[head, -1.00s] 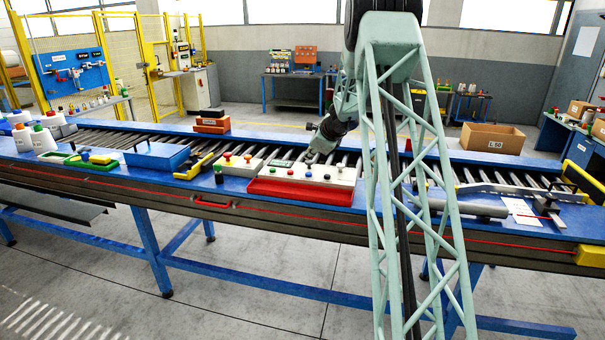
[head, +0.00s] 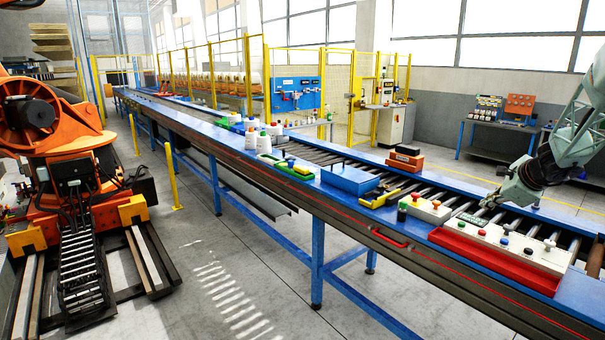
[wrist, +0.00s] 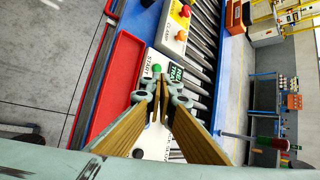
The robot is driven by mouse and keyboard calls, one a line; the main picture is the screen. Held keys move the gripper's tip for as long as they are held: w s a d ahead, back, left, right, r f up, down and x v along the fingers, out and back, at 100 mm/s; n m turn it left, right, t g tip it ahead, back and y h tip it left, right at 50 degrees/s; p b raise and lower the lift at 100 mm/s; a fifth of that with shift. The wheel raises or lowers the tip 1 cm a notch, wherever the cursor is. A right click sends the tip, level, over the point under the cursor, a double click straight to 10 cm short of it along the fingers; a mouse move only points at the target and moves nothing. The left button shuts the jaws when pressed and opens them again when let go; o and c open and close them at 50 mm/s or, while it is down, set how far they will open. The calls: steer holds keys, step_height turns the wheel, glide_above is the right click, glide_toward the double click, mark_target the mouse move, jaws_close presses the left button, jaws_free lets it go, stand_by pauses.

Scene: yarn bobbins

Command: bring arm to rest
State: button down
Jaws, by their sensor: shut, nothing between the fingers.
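My gripper (head: 491,201) is at the right of the head view, over the roller conveyor beside the white button box (head: 490,236). In the wrist view my gripper (wrist: 160,88) has its fingertips together with nothing between them. Below the fingertips is the white button box (wrist: 148,72) with a green button and a small green display. Part of the box is hidden behind the fingers. I cannot tell whether the fingertips touch the box.
A red tray (head: 492,262) lies along the near side of the button box. A smaller button box (head: 430,211), a blue box (head: 350,181) and orange-black blocks (head: 405,159) stand further left. An orange robot (head: 60,150) stands across the aisle at far left.

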steer(key=s+a+r+n+y+b, duration=0.1)
steer(key=s+a+r+n, duration=0.35)
steer(key=a, duration=0.65)
steer(key=s+a+r+n+y+b, duration=0.1)
steer(key=s+a+r+n, duration=0.3)
steer(key=a, duration=0.6)
steer(key=s+a+r+n+g+y+b, duration=0.1)
steer(key=s+a+r+n, duration=0.1)
steer(key=s+a, duration=0.6)
steer(key=s+a+r+n+g+b, duration=0.1)
steer(key=s+a+r+n, duration=0.2)
steer(key=s+a, duration=0.5)
steer(key=s+a+f+n+g+b, duration=0.1)
steer(key=s+a+n, duration=0.25)
steer(key=s, duration=0.55)
steer(key=s+a+n+g, duration=0.15)
steer(key=s+a, duration=0.25)
steer(key=s, duration=0.6)
steer(key=s+f+n+h+b, duration=0.1)
steer(key=s+f+n, duration=0.2)
steer(key=s, duration=0.7)
steer(key=s+f+n+h+b, duration=0.1)
steer(key=s+f+n, duration=0.3)
steer(key=s, duration=0.7)
steer(key=shift+h, duration=0.3)
steer(key=shift+g, duration=0.25)
